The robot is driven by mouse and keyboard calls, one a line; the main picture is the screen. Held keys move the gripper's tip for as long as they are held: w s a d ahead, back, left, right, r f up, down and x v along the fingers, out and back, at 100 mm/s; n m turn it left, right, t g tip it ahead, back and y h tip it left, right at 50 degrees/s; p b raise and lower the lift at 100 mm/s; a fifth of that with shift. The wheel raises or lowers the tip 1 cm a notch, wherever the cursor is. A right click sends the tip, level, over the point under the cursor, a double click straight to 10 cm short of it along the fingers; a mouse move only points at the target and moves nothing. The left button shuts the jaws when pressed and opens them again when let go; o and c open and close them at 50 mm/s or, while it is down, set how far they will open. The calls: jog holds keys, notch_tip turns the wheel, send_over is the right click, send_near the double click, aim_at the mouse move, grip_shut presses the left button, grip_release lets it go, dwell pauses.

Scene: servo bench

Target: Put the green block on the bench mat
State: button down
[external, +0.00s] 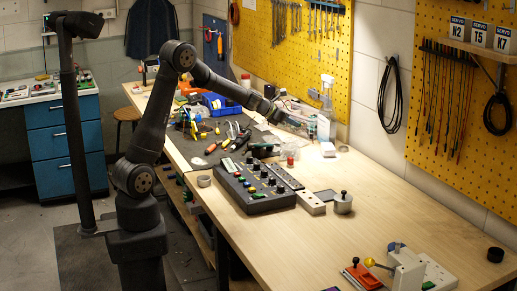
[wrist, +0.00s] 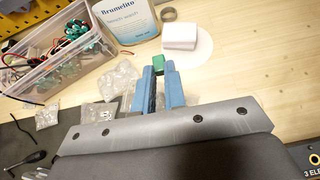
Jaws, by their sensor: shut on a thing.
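The green block (wrist: 158,63) is between the blue fingertips of my gripper (wrist: 159,72) in the wrist view. The fingers are shut on it, and only its top end shows beyond them. In the external view my gripper (external: 277,115) is over the far part of the bench, and I cannot make out the block there. The dark bench mat (wrist: 22,137) shows at the lower left of the wrist view, to the left of the fingers. The mat (external: 200,158) also shows in the external view, with tools lying on it. My gripper body hides part of the bench.
A clear bin of parts (wrist: 45,88), a white bottle (wrist: 128,22) and small plastic bags (wrist: 98,116) lie close to my gripper. A white block (wrist: 180,30) rests on a pale disc. A black control box (external: 255,195) stands nearer. Bare wood is on the right.

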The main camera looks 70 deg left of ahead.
jog(key=s+a+n+y, duration=0.2)
jog(key=s+a, duration=0.1)
jog(key=a, duration=1.2)
jog(key=n+g+y, duration=0.1)
jog(key=n+y, duration=0.2)
send_over(223, 129)
jog(key=f, duration=0.8)
jog(key=shift+w, duration=0.2)
jog(key=shift+a+f, duration=0.2)
jog(key=shift+f, duration=1.95)
jog(key=shift+f, duration=0.1)
jog(key=c, duration=1.8)
grip_release()
jog(key=o, duration=0.3)
